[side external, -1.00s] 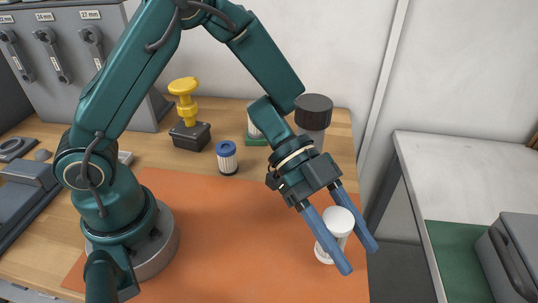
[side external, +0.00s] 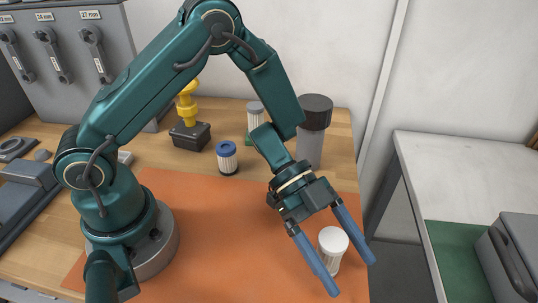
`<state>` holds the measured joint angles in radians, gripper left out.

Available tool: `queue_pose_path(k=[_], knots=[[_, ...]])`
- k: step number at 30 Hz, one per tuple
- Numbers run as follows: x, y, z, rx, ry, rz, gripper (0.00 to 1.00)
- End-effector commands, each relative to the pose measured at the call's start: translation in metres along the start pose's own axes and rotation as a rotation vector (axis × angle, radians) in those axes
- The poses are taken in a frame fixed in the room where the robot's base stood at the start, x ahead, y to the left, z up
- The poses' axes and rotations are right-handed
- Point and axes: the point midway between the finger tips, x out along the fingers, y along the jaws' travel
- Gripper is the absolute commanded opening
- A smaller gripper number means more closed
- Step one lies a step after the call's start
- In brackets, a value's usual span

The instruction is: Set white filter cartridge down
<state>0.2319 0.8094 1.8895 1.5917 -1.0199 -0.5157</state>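The white filter cartridge (side external: 333,242) is near the front right of the orange mat, roughly upright with its round white top facing up. It appears to rest on the mat, though its lower end is partly hidden by a finger. My gripper (side external: 350,277) reaches down from the upper left with its two blue fingers spread wide. One finger is left of the cartridge and the other right of it. A gap shows on both sides of the cartridge's top, so the gripper is open around it.
The orange mat (side external: 215,220) is clear left of the gripper. Behind stand a blue-capped cartridge (side external: 227,159), a grey-topped cartridge (side external: 255,116), a tall dark-capped cylinder (side external: 312,132) and a yellow-knobbed black block (side external: 190,136). The bench's right edge is close to the gripper.

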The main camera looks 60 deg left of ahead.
Motion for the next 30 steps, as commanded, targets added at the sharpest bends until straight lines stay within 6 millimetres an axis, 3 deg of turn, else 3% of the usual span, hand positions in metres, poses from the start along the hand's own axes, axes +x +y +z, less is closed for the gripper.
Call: queue_pose_path(k=[11,24,30], knots=[[-0.003,0.000,-0.004,0.002,0.001,-0.002,0.80],[-0.088,-0.002,-0.003,0.002,0.000,-0.008,0.80],[-0.115,-0.001,-0.003,0.001,0.001,-0.004,0.80]])
